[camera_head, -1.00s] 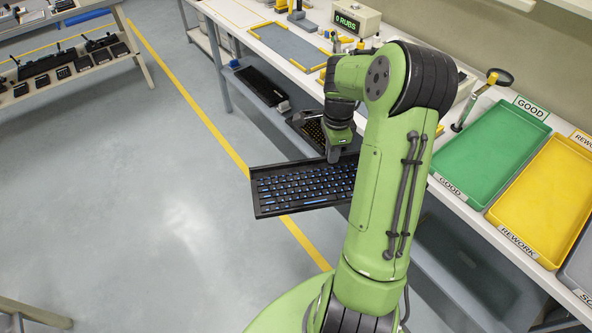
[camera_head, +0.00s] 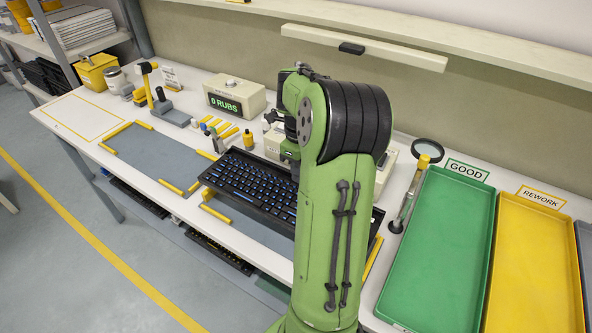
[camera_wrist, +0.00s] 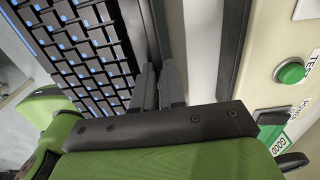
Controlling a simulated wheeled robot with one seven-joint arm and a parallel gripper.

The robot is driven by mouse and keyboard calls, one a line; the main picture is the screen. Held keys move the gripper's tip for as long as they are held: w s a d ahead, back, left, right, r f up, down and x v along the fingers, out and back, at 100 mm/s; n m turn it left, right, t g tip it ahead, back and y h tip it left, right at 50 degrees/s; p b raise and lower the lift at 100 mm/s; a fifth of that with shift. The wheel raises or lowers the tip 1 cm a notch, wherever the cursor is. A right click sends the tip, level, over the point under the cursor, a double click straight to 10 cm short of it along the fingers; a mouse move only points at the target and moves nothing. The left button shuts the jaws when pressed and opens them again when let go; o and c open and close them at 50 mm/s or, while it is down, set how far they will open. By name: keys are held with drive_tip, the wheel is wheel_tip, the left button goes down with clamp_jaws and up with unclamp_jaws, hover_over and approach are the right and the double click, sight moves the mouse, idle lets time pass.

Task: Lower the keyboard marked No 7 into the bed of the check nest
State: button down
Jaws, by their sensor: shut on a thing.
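The keyboard (camera_head: 250,183) is black with blue-lit keys; no number is readable on it. It is above the bench, slanting across the picture, its right part hidden behind my arm. My gripper (camera_wrist: 158,88) is shut on one long edge of the keyboard, whose keys fill the upper left of the wrist view (camera_wrist: 85,45). In the head view my arm hides the fingers. A grey bed with yellow edge bars (camera_head: 268,236), possibly the check nest, shows partly beneath the keyboard. I cannot tell whether keyboard and bed touch.
A second grey bed (camera_head: 150,152) with yellow bars lies to the left. A beige box with a green TEST button (camera_wrist: 291,72) is close beside my gripper. Green (camera_head: 435,255) and yellow (camera_head: 540,265) trays lie right.

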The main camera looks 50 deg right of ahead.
drive_tip(key=shift+s+a+f+b, duration=0.15)
drive_tip(key=shift+a+f+b, duration=0.05)
drive_tip(key=shift+b, duration=0.1)
drive_tip(key=shift+a+f+b, duration=0.1)
drive_tip(key=shift+f+b, duration=0.2)
drive_tip(key=shift+f, duration=0.05)
wheel_tip(320, 180, down, 6)
drive_tip(key=b, duration=0.4)
drive_tip(key=shift+r, duration=0.25)
drive_tip(key=shift+f+b, duration=0.9)
drive_tip(key=shift+b, duration=0.15)
idle(0.9)
drive_tip(key=c, duration=1.1)
unclamp_jaws()
wheel_tip(320, 180, up, 7)
drive_tip(key=p, duration=0.5)
drive_tip(key=shift+r+p, duration=0.15)
drive_tip(key=shift+p, duration=0.25)
